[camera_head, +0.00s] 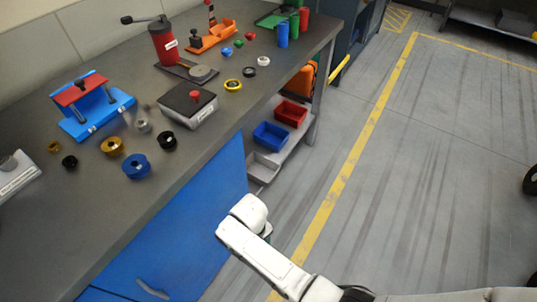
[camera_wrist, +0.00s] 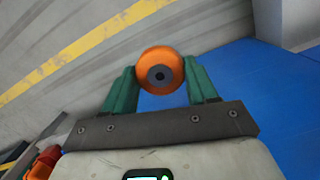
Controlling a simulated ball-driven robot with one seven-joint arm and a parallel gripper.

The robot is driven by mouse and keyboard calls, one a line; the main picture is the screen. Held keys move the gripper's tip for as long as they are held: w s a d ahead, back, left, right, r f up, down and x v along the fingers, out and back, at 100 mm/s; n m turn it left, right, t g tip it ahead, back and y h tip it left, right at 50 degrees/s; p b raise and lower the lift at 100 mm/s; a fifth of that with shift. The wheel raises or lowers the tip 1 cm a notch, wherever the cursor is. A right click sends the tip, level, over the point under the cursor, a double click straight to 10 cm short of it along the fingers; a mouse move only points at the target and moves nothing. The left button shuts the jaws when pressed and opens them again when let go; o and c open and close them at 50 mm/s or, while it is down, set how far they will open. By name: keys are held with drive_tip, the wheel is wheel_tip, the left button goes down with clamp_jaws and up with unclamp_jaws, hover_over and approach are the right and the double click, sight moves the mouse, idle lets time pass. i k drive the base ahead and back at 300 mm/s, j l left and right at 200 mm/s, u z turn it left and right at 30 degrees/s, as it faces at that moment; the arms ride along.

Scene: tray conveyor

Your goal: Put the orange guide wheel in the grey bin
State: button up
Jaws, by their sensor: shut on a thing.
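My gripper (camera_wrist: 160,68) shows in the wrist view with its two green fingers shut on the orange guide wheel (camera_wrist: 160,58). The wheel is round with a dark centre and sits between the fingertips, its face to the camera. In the head view the wheel is hidden and my white arm's end covers most of the gripper, low in front of the blue cabinet. The grey bin (camera_head: 263,167) is on the low shelf under the bench, beyond my gripper and near the cabinet's far edge. A pale grey shape at the wrist view's upper right cannot be identified surely.
A blue bin (camera_head: 270,135) and a red bin (camera_head: 291,113) stand beyond the grey bin on the shelf. The blue cabinet (camera_head: 180,230) and the bench edge lie beside my arm. Several parts lie on the bench top.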

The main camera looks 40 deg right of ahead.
sight(261, 173)
drive_tip(key=i+l, duration=0.2)
drive_tip(key=l, duration=0.2)
drive_tip(key=i+l, duration=0.15)
drive_tip(key=l, duration=0.25)
drive_tip(key=i+l, duration=0.2)
drive_tip(key=l, duration=0.2)
drive_tip(key=i+l, duration=0.15)
drive_tip(key=l, duration=0.25)
drive_tip(key=i+l, duration=0.2)
drive_tip(key=l, duration=0.25)
drive_tip(key=i+l, duration=0.15)
drive_tip(key=i, duration=0.15)
drive_tip(key=i+l, duration=0.1)
drive_tip(key=i, duration=0.15)
